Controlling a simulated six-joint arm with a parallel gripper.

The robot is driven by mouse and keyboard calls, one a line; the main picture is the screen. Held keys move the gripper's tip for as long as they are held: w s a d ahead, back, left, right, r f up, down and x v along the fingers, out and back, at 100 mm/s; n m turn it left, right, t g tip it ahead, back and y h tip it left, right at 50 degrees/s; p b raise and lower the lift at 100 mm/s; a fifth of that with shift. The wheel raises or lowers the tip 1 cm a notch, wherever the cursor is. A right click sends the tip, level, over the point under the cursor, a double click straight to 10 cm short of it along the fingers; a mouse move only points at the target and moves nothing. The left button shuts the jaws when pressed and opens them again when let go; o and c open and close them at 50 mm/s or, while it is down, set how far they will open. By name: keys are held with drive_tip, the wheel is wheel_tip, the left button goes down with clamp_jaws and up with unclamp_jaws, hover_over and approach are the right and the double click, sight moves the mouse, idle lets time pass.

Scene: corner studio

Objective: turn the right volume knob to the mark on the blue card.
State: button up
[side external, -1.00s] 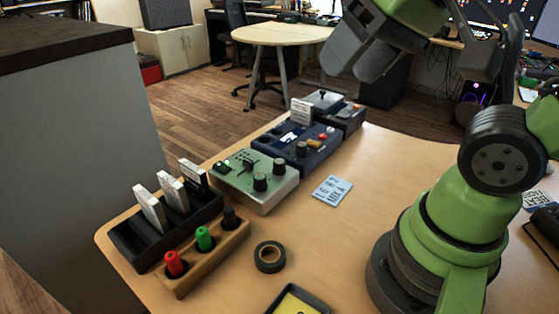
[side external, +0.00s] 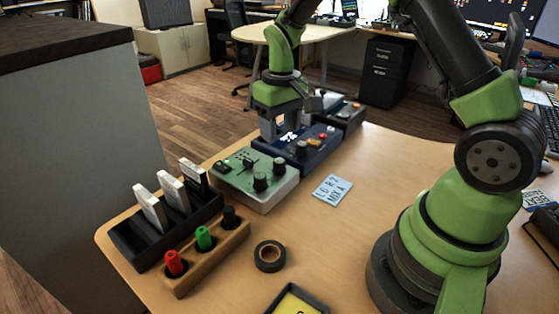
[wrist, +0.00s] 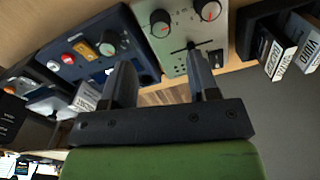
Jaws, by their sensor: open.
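The green-grey mixer (side external: 236,178) has two dark volume knobs. The right knob (side external: 278,167) is nearer the navy box; the left knob (side external: 260,182) is nearer the table front. In the wrist view the right knob (wrist: 161,22) and left knob (wrist: 208,9) sit on pale dials with red marks. The blue card (side external: 332,190) lies flat on the table beside the mixer, lettered "L 6 R 2 MIX A". My gripper (side external: 284,128) points down above the far side of the navy box and mixer, open and empty. Its fingers (wrist: 160,82) are apart in the wrist view, away from both knobs.
The navy box (side external: 312,152) with knobs and buttons adjoins the mixer, with a grey device (side external: 350,118) beyond. A black rack (side external: 130,240) with white cases and a wooden holder (side external: 205,266) with coloured pegs stand in front. A tape roll (side external: 270,257) lies nearby. The table's middle is clear.

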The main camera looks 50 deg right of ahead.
sight(279, 161)
wheel_tip(279, 161, down, 9)
drive_tip(key=shift+a+r, duration=0.1)
drive_tip(key=shift+a, duration=0.05)
drive_tip(key=c, duration=0.9)
